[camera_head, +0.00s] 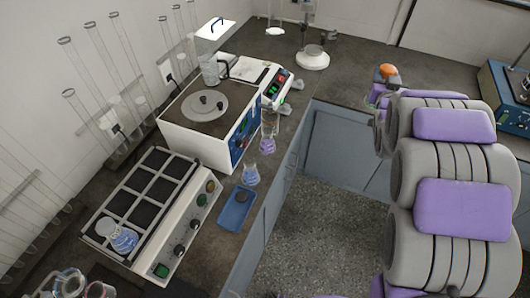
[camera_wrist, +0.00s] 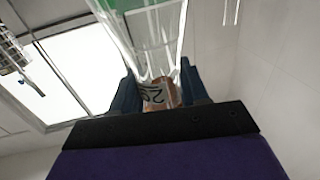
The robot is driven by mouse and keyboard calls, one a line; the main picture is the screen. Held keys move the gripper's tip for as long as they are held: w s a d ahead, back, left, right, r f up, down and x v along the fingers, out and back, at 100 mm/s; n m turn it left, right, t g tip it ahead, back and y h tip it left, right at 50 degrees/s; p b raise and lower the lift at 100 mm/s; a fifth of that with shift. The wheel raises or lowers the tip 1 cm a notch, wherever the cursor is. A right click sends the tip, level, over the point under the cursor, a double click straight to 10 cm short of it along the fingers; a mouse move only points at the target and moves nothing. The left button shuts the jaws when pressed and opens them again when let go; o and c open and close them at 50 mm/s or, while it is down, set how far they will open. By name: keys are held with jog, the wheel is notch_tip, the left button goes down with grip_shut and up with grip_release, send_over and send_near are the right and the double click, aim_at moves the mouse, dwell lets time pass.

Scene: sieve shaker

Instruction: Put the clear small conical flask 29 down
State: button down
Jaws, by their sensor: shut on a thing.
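My gripper (camera_wrist: 161,84) is shut on clear glassware, which I take to be clear small conical flask 29 (camera_wrist: 150,45). In the wrist view its glass reaches up and away between the two dark jaws. Dark marking that looks like a "2" shows on a brownish-orange part between the jaws; the rest of the marking is hard to read. A green patch shows at the top through or behind the glass.
The left bench carries a black-gridded rack unit (camera_head: 150,195) with a blue-filled flask (camera_head: 122,238), a white hotplate-like machine (camera_head: 205,115), a blue tray (camera_head: 237,209) and small flasks (camera_head: 250,176). Tall glass tubes stand along the wall. The back bench (camera_head: 350,75) has bare room.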

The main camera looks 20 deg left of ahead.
jog(key=s+a+f+n+g+y, duration=0.25)
jog(key=a+f+y, duration=0.3)
jog(key=f, duration=0.35)
jog(key=s+a+f+n+g+y, duration=0.1)
jog(key=s+a+f+n+y, duration=0.25)
jog(key=a+f, duration=0.4)
jog(key=s+a+f+n+g+y, duration=0.3)
jog(key=s+a+f, duration=0.1)
jog(key=s, duration=0.4)
jog(key=s+a+f+n+g+y, duration=0.3)
jog(key=s+a+f+g, duration=0.1)
jog(key=s+f, duration=0.3)
jog(key=shift+s+a+f, duration=0.25)
jog(key=shift+s+a, duration=0.05)
jog(key=shift+s, duration=0.15)
jog(key=shift+g, duration=0.25)
jog(key=w+a+f+b, duration=0.1)
jog(key=w+a+f, duration=0.1)
jog(key=w+a, duration=0.2)
jog(key=w+a+f+b, duration=0.1)
jog(key=w+a+f, duration=0.1)
jog(key=w+a, duration=0.3)
jog(key=shift+a+f, duration=0.3)
jog(key=shift+a, duration=1.8)
jog(key=shift+w+f+b, duration=0.1)
jog(key=shift+f+b, duration=0.05)
jog(key=shift+b, duration=0.15)
